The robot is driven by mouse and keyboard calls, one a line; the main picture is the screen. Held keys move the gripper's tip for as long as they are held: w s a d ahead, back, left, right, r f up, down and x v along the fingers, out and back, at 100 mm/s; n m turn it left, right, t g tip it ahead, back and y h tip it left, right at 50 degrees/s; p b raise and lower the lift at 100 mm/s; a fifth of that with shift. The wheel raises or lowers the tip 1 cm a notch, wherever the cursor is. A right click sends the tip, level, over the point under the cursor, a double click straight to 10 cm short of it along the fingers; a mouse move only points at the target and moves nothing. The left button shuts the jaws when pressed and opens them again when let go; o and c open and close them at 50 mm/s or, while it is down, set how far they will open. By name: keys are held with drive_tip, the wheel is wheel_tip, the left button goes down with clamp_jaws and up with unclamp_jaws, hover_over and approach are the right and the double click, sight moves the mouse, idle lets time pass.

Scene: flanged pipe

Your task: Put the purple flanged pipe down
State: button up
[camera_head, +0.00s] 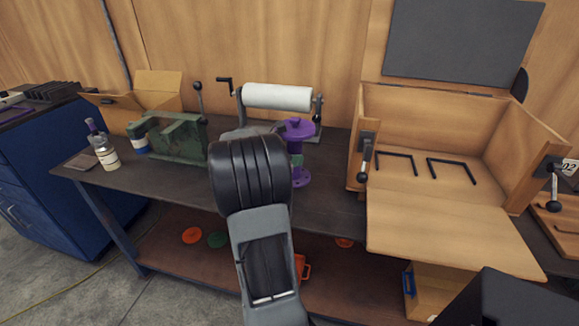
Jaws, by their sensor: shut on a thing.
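The purple flanged pipe (303,176) shows just right of my arm, over the dark workbench top. It looks upright, with a wide flange at the top and another at the bottom. A greenish-grey band shows at its middle. My gripper is mostly hidden behind my own black and grey arm, which covers the centre of the view. It is shut on the pipe. I cannot tell whether the pipe's lower flange touches the bench (335,200).
A paper roll on a stand (278,97) is behind the pipe. A green vise-like block (178,140), a bottle (102,147) and a cardboard box (155,90) are left. An open wooden box (430,110) is right. Bare bench lies between pipe and wooden box.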

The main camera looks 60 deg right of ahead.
drive_tip(key=shift+w+d+f, duration=0.1)
drive_tip(key=shift+w+f, duration=0.45)
drive_tip(key=shift+f, duration=1.45)
drive_tip(key=shift+f, duration=0.1)
drive_tip(key=o, duration=1.3)
drive_tip(key=shift+s, duration=0.1)
drive_tip(key=shift+o, duration=0.2)
drive_tip(key=v, duration=1.2)
drive_tip(key=s+a+f+m+t+y, duration=0.1)
drive_tip(key=s+a+m+t+y, duration=0.1)
drive_tip(key=a, duration=0.9)
drive_tip(key=s+a+f+m+t+y, duration=0.1)
drive_tip(key=a+m+t+y, duration=0.3)
drive_tip(key=a, duration=0.7)
drive_tip(key=s+a+f+m+t+y, duration=0.2)
drive_tip(key=a+m+y, duration=0.4)
drive_tip(key=a, duration=0.5)
drive_tip(key=shift+s+a+f+m+t+y, duration=0.2)
drive_tip(key=shift+s+f+m+t+y, duration=0.15)
drive_tip(key=shift+t, duration=0.35)
